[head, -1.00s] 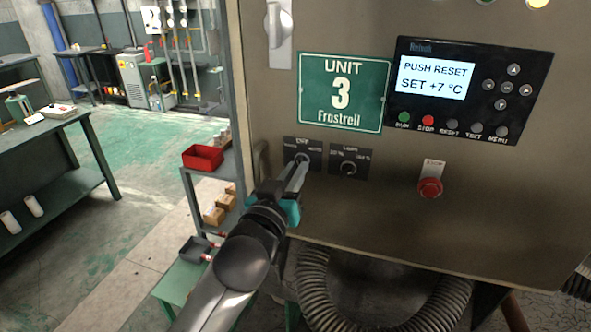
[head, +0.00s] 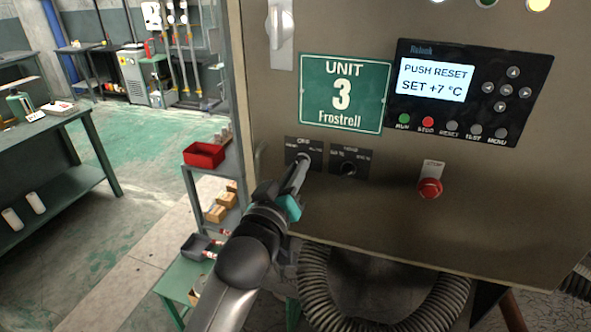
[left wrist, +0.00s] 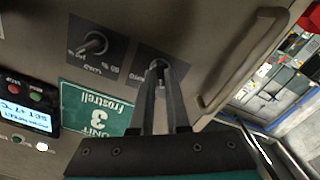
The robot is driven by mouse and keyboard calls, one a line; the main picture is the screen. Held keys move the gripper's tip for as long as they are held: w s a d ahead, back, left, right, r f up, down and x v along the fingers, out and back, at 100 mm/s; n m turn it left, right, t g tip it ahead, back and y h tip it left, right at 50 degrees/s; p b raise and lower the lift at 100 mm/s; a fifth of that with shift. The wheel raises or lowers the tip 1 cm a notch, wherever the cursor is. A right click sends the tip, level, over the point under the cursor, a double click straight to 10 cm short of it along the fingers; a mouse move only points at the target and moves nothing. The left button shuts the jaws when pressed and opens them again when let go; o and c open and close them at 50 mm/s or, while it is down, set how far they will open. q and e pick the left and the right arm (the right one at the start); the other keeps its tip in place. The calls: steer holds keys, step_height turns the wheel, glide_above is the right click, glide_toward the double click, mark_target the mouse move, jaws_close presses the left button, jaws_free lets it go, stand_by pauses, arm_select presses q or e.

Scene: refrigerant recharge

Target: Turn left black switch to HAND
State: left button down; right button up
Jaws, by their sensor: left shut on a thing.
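The left black switch (head: 299,149) is a small knob on a black plate below the green UNIT 3 sign. In the left wrist view the same switch (left wrist: 157,66) sits between my fingertips. My left gripper (head: 303,162) reaches up from below and is shut on its knob, which the fingers partly hide. The knob's exact pointing direction is hard to tell. A second black switch (head: 347,167) is just to its right, apart from my fingers; it also shows in the left wrist view (left wrist: 94,44). My right gripper is not in view.
The control panel (head: 474,92) reads PUSH RESET, SET +7 °C. A red emergency button (head: 430,187) is at lower right. A shelf with a red bin (head: 204,155) stands left of the cabinet. A ribbed hose (head: 325,300) hangs below. In the left wrist view a cabinet handle (left wrist: 245,60) is close right.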

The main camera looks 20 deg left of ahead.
arm_select(q)
steer(key=shift+f+n, duration=0.1)
steer(key=shift+n, duration=0.4)
steer(key=shift+n+p, duration=0.45)
steer(key=shift+n, duration=0.15)
steer(key=c, duration=1)
jaws_free()
steer(key=s+p, duration=0.2)
steer(key=s, duration=0.7)
steer(key=shift+a, duration=0.15)
